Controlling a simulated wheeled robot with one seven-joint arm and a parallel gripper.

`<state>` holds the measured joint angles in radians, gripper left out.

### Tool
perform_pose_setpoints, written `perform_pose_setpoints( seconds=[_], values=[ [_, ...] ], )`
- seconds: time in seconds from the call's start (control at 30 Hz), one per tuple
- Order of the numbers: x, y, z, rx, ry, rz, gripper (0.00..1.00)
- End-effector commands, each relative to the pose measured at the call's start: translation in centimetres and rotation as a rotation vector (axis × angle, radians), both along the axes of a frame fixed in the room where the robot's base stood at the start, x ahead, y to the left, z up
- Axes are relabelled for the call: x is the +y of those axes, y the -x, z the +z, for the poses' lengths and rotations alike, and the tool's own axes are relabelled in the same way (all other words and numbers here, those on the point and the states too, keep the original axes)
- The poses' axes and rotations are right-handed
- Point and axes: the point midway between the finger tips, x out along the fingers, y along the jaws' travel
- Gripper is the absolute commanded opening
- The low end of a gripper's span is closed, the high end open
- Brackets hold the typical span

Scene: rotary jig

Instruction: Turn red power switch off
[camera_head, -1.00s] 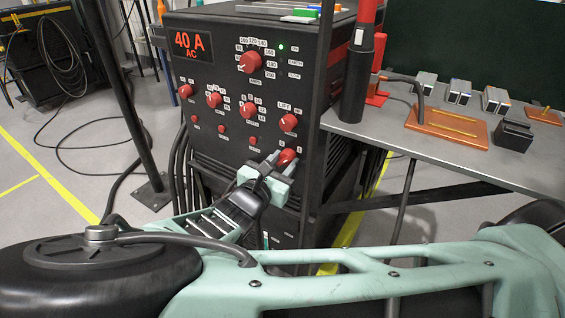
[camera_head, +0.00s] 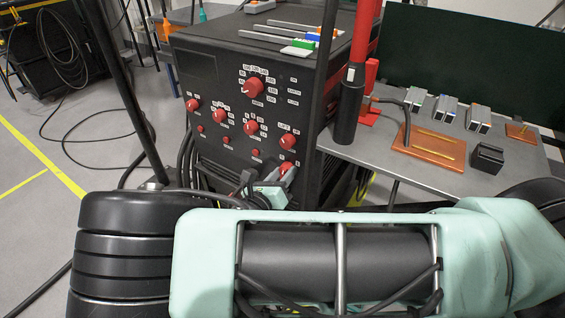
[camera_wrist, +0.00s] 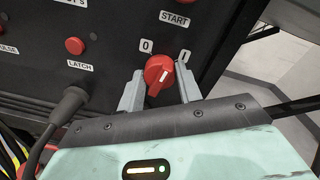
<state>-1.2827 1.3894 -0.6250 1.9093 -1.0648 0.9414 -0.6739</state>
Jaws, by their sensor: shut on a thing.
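The red power switch (camera_wrist: 159,77) is a round red knob with a white pointer line, low on the front of a black welding machine (camera_head: 215,150). The marks 0 and I stand above it, and in the tilted wrist view the line points up between them, slightly right. My gripper (camera_wrist: 158,80) has one grey finger on each side of the knob and is shut on it. In the head view the switch (camera_head: 288,174) is partly hidden by my gripper (camera_head: 270,180). The machine's display (camera_head: 193,66) is dark.
Other red knobs and small buttons, such as the latch button (camera_wrist: 74,46), sit above. A black cable plug (camera_wrist: 70,98) is close to the left of my gripper. A grey table (camera_head: 400,165) with metal blocks is at the right. A dark post (camera_head: 115,80) stands at the left.

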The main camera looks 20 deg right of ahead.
Motion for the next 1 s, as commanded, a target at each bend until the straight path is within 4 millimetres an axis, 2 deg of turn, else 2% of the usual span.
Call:
perform_pose_setpoints(
  seconds=[0.03, 0.7, 1.0],
  values=[
    [-0.03, 0.01, 0.58, 0.036, 0.025, -0.001, 0.12],
    [0.15, -0.13, 0.17, 0.542, 0.392, 0.001, 0.12],
    [0.19, -0.16, 0.01, 0.709, 0.513, 0.002, 0.12]
  ],
)
